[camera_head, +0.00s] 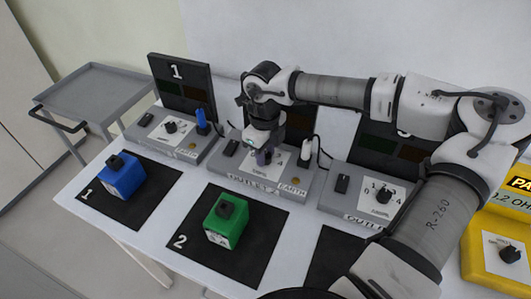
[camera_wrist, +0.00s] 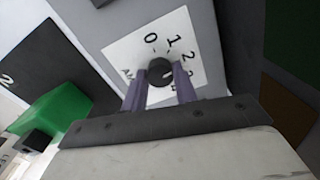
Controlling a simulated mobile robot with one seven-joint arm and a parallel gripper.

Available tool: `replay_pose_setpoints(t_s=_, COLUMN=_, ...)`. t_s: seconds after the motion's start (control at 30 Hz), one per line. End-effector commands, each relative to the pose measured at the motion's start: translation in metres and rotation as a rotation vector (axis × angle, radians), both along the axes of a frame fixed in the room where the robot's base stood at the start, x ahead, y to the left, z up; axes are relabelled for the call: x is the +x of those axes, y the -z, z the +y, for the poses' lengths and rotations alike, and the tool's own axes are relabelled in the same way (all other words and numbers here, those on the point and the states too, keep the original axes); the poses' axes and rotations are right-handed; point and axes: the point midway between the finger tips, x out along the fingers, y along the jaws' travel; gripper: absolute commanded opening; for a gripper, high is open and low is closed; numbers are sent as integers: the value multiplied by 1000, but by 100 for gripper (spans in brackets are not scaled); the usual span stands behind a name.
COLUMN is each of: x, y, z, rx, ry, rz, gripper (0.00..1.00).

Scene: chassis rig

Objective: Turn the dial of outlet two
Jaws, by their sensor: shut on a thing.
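Outlet two is the middle grey box (camera_head: 233,184) on the table, with a sloped top and a white dial plate. Its black dial (camera_wrist: 159,71) shows in the wrist view on the white plate (camera_wrist: 178,33), which carries the numbers 0, 1, 2 and 3. My gripper (camera_head: 264,157) is over the plate, pointing down. In the wrist view its two purple fingers (camera_wrist: 160,84) stand on either side of the dial and are shut on it. A light mark on the dial shows, partly between the fingers. In the head view my gripper hides most of the dial.
Outlet one (camera_head: 166,137) stands to the left, with a blue plug (camera_head: 202,119). Another outlet (camera_head: 345,207) stands to the right. A blue box (camera_head: 122,178) and a green box (camera_head: 226,222) lie on black mats in front. A black and white plug (camera_head: 306,152) stands on outlet two, right of my gripper.

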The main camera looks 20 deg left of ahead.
Motion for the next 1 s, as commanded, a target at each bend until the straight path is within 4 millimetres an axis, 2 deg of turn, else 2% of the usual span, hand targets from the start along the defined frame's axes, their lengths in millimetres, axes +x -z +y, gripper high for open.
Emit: replay_pose_setpoints(t_s=1.0, x=1, y=2, z=0, rx=2, ry=-916, rz=-2, gripper=6)
